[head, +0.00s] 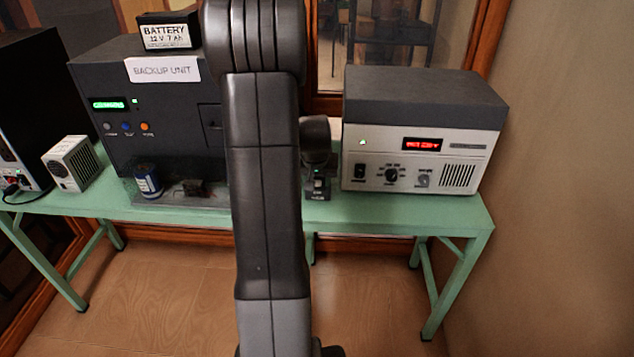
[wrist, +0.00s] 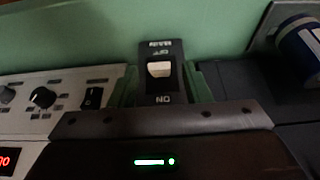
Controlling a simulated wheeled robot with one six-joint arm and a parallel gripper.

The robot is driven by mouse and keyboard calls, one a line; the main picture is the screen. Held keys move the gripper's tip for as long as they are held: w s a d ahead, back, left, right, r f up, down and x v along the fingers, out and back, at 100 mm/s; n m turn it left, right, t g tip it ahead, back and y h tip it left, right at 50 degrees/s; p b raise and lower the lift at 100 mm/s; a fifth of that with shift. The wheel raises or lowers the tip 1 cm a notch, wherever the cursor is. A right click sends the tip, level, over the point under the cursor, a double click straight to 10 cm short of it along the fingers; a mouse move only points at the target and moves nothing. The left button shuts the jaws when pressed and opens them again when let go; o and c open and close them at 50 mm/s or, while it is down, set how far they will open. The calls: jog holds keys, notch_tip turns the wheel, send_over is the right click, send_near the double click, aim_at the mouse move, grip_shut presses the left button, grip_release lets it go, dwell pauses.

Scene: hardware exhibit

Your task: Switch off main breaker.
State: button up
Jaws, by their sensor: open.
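The breaker switch (wrist: 160,85) is a dark plate with a pale rocker, in the middle of the wrist view. Its OFF and ON marks appear upside down, OFF above and ON below. The pale part lies nearer the OFF mark; I cannot tell which way it is set. In the head view the switch (head: 318,188) stands on the green bench between two units, partly behind my arm. My gripper (wrist: 160,118) is open and in front of the switch, with a dark bar across the lower wrist view.
A backup unit (head: 165,120) with a battery (head: 168,36) on top is left of the switch. A grey instrument (head: 420,155) with a red display is close on its right.

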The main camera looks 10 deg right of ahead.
aim_at(318, 181)
jog(key=shift+x, duration=1.2)
grip_shut()
jog(key=shift+f, duration=0.15)
